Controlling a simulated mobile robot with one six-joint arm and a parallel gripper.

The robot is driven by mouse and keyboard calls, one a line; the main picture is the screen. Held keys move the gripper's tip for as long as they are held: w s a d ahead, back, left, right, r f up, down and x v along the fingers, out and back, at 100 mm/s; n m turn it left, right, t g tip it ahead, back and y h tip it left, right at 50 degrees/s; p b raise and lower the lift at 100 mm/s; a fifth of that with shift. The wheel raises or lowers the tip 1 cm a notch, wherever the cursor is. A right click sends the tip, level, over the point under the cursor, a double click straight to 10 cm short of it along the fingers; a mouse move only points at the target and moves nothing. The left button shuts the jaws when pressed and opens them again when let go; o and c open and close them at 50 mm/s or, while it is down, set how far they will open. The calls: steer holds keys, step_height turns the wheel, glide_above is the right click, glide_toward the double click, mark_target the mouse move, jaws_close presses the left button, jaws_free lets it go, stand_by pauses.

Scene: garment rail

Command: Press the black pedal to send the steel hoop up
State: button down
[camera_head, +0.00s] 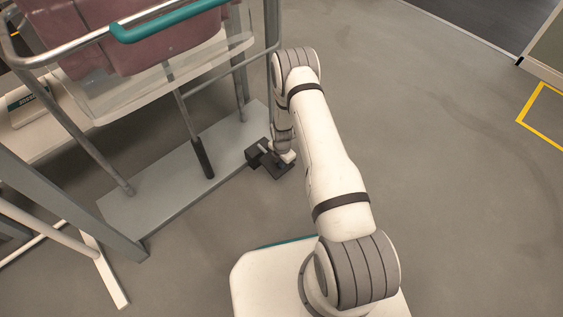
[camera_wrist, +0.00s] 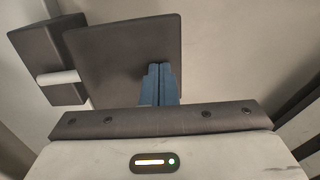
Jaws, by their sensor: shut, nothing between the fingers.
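The black pedal (camera_head: 278,172) is low by the right end of the grey base plate, partly hidden by my arm. In the wrist view its flat dark plate (camera_wrist: 110,55) fills the upper middle, with a dark block (camera_wrist: 48,45) bearing a pale bar on its left. My gripper (camera_wrist: 160,68) has its blue fingers shut together and empty, with the tips over the right part of the plate. I cannot tell whether they touch it. A curved steel tube (camera_head: 75,46) with a teal grip, likely the steel hoop, is at the upper left around a pinkish load.
The grey base plate (camera_head: 165,190) carries upright posts, one with a black sleeve (camera_head: 202,158). A grey beam (camera_head: 70,205) and white legs (camera_head: 110,270) stand at left. The floor right of my arm is clear up to yellow floor tape (camera_head: 530,105).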

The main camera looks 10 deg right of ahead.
steer(key=s+d+r+p, duration=0.1)
steer(key=s+r+p, duration=0.2)
steer(key=r, duration=1)
steer(key=p, duration=0.3)
steer(key=shift+d+r+p, duration=0.25)
steer(key=shift+d+p, duration=0.15)
steer(key=shift+s, duration=0.1)
step_height(320, 180, up, 41)
steer(key=s+m+t+p, duration=0.1)
steer(key=s+m+p, duration=0.2)
steer(key=m+p, duration=0.85)
steer(key=s+a+r+m+p, duration=0.1)
steer(key=s+r+m+p, duration=0.5)
steer(key=s+r, duration=0.5)
steer(key=s+r+m+t+p, duration=0.1)
steer(key=s+r+m+p, duration=0.5)
steer(key=r, duration=1.6)
steer(key=s+p, duration=0.4)
steer(key=s, duration=0.1)
steer(key=shift+s+a+r+t, duration=0.15)
steer(key=shift+a+r+t, duration=0.15)
steer(key=shift+a, duration=0.05)
steer(key=shift+m, duration=0.25)
